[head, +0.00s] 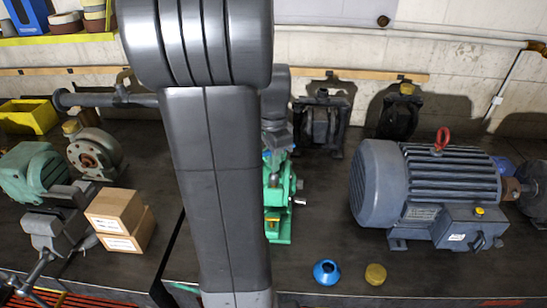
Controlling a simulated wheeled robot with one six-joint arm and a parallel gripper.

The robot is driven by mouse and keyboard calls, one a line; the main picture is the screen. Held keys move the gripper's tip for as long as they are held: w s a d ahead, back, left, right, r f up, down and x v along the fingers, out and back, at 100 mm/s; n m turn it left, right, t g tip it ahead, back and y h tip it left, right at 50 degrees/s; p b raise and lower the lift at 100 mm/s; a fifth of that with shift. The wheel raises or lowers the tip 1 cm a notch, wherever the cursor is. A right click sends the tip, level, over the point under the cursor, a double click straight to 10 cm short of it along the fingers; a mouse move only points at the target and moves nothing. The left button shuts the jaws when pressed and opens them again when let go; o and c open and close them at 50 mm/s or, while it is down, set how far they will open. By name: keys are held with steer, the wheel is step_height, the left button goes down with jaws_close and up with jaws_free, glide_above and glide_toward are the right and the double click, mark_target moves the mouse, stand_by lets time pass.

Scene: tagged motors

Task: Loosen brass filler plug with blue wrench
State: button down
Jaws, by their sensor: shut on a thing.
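My gripper (272,155) is at the green gearbox-like unit (281,228), just right of my raised arm, which covers its left side. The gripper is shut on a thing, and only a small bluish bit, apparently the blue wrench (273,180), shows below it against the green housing. The rest of the wrench and its jaw end are hidden or too small to tell. I cannot make out the brass filler plug clearly on the green unit. I cannot tell whether the wrench touches a plug.
A large grey motor (430,190) with a red lifting eye stands at right. A blue ring (326,272) and a brass-coloured cap (375,274) lie near the front edge. Cardboard boxes (122,220), a vise (50,232) and a green motor (35,172) stand at left.

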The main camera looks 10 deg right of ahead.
steer(key=shift+f+b, duration=0.3)
steer(key=shift+f, duration=0.3)
steer(key=n+p, duration=0.1)
steer(key=n, duration=0.5)
steer(key=shift+s, duration=0.1)
steer(key=n, duration=0.7)
steer(key=shift+p, duration=0.4)
steer(key=n, duration=0.6)
steer(key=shift+r+n+p, duration=0.1)
steer(key=shift+n+p, duration=0.25)
steer(key=shift+n, duration=0.05)
steer(key=n, duration=0.7)
steer(key=shift+d+r, duration=0.1)
steer(key=shift+m, duration=0.5)
steer(key=shift+r, duration=0.95)
steer(key=shift+r, duration=0.1)
